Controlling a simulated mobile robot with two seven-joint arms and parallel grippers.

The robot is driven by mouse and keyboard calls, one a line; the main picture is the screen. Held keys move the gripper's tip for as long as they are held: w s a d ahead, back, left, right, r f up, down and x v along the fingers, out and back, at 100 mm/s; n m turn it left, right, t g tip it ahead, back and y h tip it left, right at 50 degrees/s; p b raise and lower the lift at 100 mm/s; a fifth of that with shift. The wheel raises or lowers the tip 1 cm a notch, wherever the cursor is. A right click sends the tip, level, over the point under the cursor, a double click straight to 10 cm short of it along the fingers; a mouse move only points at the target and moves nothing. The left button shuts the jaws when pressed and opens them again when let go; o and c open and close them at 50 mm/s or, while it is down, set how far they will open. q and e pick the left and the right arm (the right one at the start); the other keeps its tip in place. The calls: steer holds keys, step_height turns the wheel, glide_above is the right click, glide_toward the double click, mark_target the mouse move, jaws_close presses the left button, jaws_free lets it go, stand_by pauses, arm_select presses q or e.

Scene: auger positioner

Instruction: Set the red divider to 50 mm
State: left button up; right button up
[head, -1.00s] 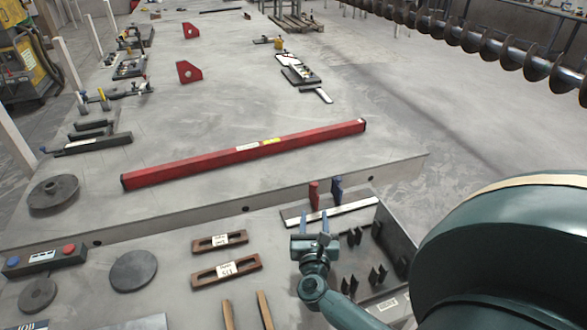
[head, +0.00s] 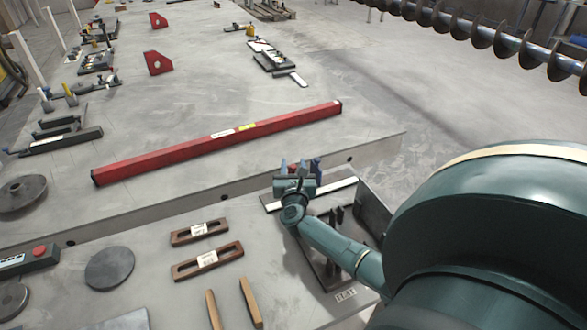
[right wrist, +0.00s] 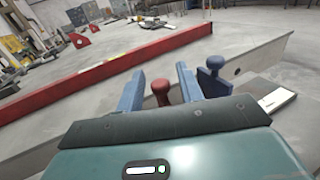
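The red divider (right wrist: 160,92), a round-topped knob, stands upright between the two blue fingers of my right gripper (right wrist: 158,88) in the right wrist view. The fingers are apart, with a visible gap on each side of it. In the head view my right gripper (head: 293,182) is over the scale strip and hides most of the red divider. The blue divider (right wrist: 211,76) stands just right of the right finger; it also shows in the head view (head: 317,168). The pale scale strip (head: 338,187) runs beneath them; its marks are unreadable. My left gripper is not in view.
A long red beam (head: 215,142) lies beyond the table's low ledge (head: 235,189). Two slotted wooden blocks (head: 208,262) and a dark disc (head: 109,267) lie to the left. A dark rack (head: 375,215) stands right of my gripper.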

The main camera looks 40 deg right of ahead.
steer(key=shift+c, duration=0.6)
jaws_close()
